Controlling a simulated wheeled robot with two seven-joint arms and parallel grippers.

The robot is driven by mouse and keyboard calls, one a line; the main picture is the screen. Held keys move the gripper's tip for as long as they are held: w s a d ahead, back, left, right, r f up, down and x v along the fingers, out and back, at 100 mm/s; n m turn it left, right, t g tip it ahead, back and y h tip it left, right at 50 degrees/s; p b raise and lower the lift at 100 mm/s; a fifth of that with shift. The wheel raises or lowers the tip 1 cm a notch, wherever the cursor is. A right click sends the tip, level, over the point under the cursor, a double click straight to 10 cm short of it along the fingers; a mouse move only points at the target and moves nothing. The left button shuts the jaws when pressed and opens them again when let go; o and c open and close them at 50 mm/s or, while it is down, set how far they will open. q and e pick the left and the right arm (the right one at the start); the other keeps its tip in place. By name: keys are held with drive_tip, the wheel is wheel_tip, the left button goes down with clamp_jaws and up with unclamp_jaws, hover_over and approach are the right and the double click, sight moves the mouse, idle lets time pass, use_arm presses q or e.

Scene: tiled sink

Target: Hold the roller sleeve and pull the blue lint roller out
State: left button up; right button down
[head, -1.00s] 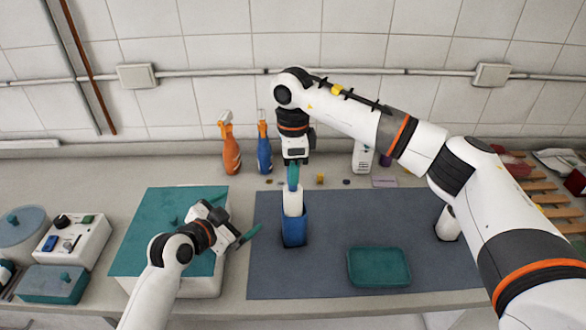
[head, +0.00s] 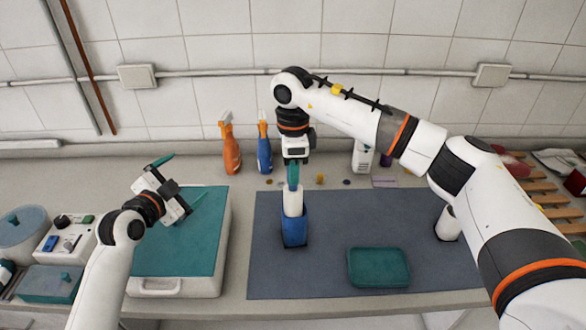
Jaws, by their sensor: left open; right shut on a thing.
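The blue lint roller stands upright on the grey mat (head: 340,225). Its lower part is a blue sleeve (head: 294,230), and a white roller part (head: 292,203) sticks out of the top. My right gripper (head: 292,184) points straight down from above and is shut on the upper end of the roller; its teal fingers hide that end. The roller is still inside the sleeve. My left gripper (head: 184,179) is open and empty, above the teal-topped case (head: 190,250), well left of the sleeve.
A teal tray (head: 379,267) lies front right on the mat. Orange (head: 231,150) and blue (head: 264,150) spray bottles stand behind. A white cylinder (head: 447,224) is partly hidden by my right arm. The mat left of the sleeve is clear.

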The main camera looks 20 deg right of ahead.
drive_tip(key=shift+r+p, duration=1.5)
drive_tip(key=shift+r, duration=1.6)
